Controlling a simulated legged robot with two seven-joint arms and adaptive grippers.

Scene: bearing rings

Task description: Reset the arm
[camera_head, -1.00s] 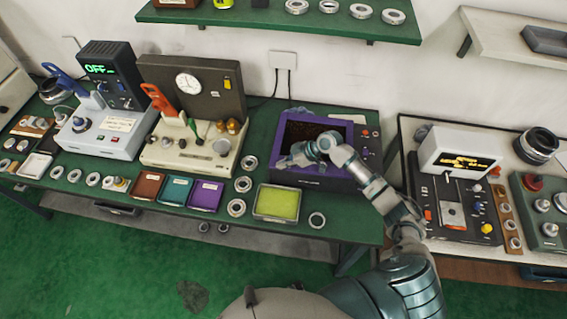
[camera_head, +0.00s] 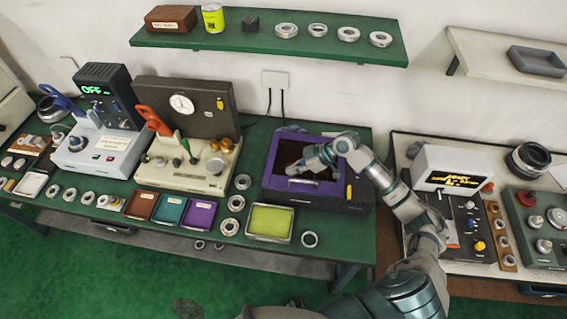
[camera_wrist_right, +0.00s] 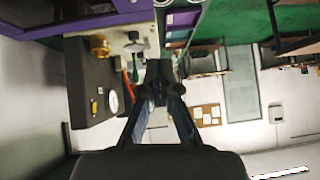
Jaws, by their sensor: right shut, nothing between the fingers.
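My right arm comes in from the lower right in the head view. Its gripper (camera_head: 297,167) points left over the purple-framed machine (camera_head: 330,198), in front of its dark opening. The gripper is shut and holds nothing. The right wrist view shows its two dark fingers (camera_wrist_right: 160,72) meeting at the tips, with nothing between them. I cannot tell how high it is above the machine. My left gripper is not in view.
A green shelf (camera_head: 230,39) hangs above the bench. A yellow-green tray (camera_head: 290,237), several metal rings (camera_head: 310,239) and a beige tester (camera_head: 160,177) lie left of and before the machine. A second bench (camera_head: 408,203) with instruments stands at right.

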